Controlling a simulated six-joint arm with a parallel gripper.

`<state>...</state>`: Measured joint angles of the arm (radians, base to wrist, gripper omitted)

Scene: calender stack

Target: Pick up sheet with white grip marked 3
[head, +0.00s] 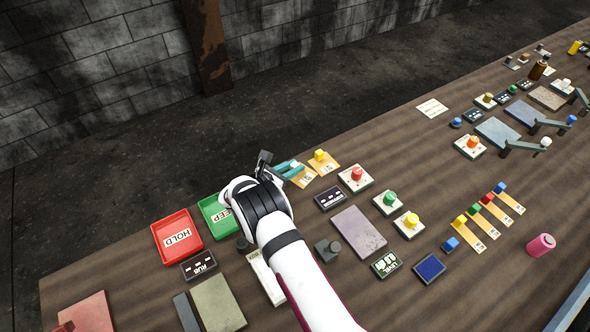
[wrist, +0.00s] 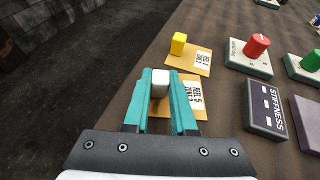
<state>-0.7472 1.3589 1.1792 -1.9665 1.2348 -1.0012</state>
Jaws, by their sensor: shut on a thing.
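My gripper (wrist: 160,98) has teal fingers shut on the white grip (wrist: 160,80) of a tan sheet (wrist: 182,110) in the wrist view. The sheet bears a printed label, partly hidden by the right finger, and I cannot read its number surely. In the head view my gripper (head: 287,168) is at the table's far edge, with the tan sheet (head: 303,179) showing beside the fingers. The white grip is hidden there. I cannot tell whether the sheet touches the table.
A tan sheet with a yellow grip (head: 320,156) lies close beside, on the right. A red-button block (head: 356,178) and a dark STIFFNESS block (head: 331,198) stand nearby. Red HOLD (head: 160,245) and green KEEP (head: 208,213) trays are on the left.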

